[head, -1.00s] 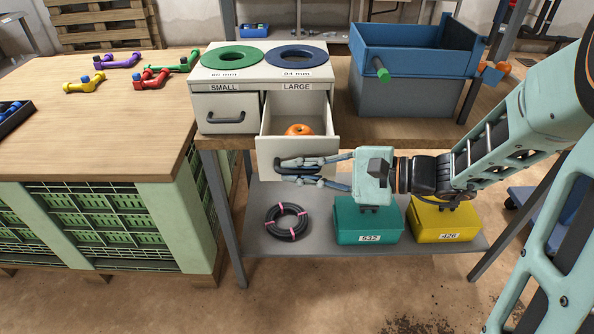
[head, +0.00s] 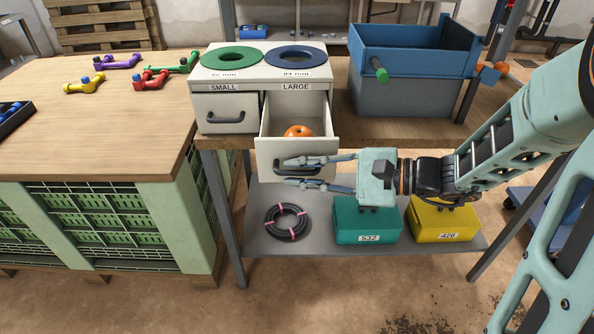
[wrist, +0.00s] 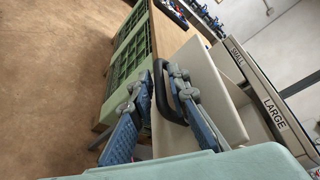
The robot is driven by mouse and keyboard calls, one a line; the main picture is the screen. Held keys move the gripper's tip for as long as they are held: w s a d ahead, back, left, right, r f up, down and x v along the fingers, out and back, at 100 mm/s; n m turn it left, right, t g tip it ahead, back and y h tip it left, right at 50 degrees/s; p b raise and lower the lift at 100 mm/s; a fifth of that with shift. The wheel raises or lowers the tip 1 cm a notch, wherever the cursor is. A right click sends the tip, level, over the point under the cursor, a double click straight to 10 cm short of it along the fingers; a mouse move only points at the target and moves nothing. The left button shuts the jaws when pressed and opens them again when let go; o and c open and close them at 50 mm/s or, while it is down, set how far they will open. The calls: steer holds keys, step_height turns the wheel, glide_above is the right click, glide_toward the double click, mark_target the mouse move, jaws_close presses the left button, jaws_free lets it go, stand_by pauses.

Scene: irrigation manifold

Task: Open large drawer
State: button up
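The large drawer (head: 272,149), under the LARGE label (head: 296,87), is pulled well out of the white cabinet (head: 213,78). An orange-red round object (head: 299,131) lies inside it. Its dark handle (head: 314,171) is on the front face and also shows in the wrist view (wrist: 161,96). My gripper (head: 287,171) is in front of the drawer face, its fingers apart above and below the handle. In the wrist view the fingers (wrist: 160,78) stand on either side of the handle, with gaps visible; contact cannot be told.
The small drawer (head: 222,100) is shut. A wooden table (head: 100,135) with coloured pipe fittings is at left. A blue crate (head: 412,62) stands right of the cabinet. Below, a shelf (head: 315,240) holds a black hose coil (head: 287,222), a teal box (head: 366,220) and a yellow box (head: 443,222).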

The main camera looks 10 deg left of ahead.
steer(key=v, duration=1.1)
steer(key=shift+d, duration=0.2)
